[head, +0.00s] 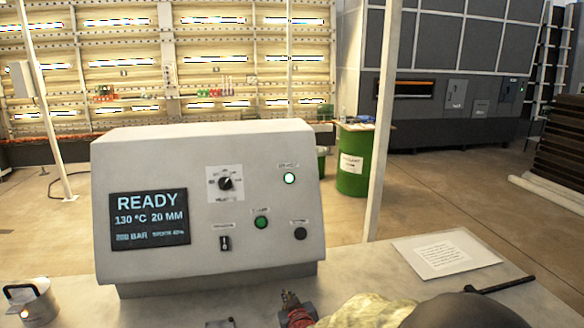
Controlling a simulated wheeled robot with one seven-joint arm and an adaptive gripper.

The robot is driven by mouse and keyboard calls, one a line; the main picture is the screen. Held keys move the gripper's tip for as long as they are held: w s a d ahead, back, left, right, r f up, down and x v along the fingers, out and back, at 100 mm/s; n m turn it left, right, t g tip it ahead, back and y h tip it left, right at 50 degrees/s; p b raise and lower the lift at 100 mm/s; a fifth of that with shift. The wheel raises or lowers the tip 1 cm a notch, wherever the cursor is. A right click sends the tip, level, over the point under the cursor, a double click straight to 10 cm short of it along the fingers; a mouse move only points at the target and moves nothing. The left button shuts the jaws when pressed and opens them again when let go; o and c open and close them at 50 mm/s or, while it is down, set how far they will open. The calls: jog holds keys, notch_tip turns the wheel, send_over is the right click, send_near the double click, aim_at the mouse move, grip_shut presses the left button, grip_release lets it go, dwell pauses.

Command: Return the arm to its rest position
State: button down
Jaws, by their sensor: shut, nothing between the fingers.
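My gripper (290,299) shows small at the bottom centre, in front of the control console, above or at the pale bench top. Its fingers look together, with nothing seen between them. My arm runs from it to the lower right, and the frame's bottom edge cuts it off. The grey console (206,200) stands on the bench with a screen (149,219) reading READY, 130 °C and 20 MM. It has a rotary knob (225,184), a lit white lamp (289,179), a green button (261,223), a black button (300,234) and a small switch (225,243).
A metal pot (35,305) stands at the bench's left edge. A printed sheet (446,253) and a black rod (507,285) lie at the right. A pale post (383,130) rises behind the bench. A green drum (355,162) stands on the open floor beyond.

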jog(key=s+g, duration=0.1)
jog(key=s, duration=0.2)
jog(key=s+d+f+g, duration=0.1)
jog(key=s+g, duration=0.1)
jog(key=s, duration=0.1)
jog(key=s+d+f+g, duration=0.1)
jog(key=s, duration=0.2)
jog(key=shift+s+m+g, duration=0.3)
jog(key=shift+s+g, duration=0.05)
jog(key=shift+g, duration=0.05)
jog(key=s+d+r+m+g+h, duration=0.1)
jog(key=s+d+r+g, duration=0.15)
jog(key=s+d, duration=0.45)
jog(key=s+d+r+m+g, duration=0.1)
jog(key=s+d+r, duration=0.25)
jog(key=s, duration=0.65)
jog(key=s+d+r+m+g+h, duration=0.1)
jog(key=s+d+r, duration=0.3)
jog(key=s, duration=0.5)
jog(key=s+d+r+m+t, duration=0.1)
jog(key=d+r+t, duration=0.1)
jog(key=r, duration=0.3)
jog(key=shift+d+r, duration=0.15)
jog(key=shift+d, duration=0.45)
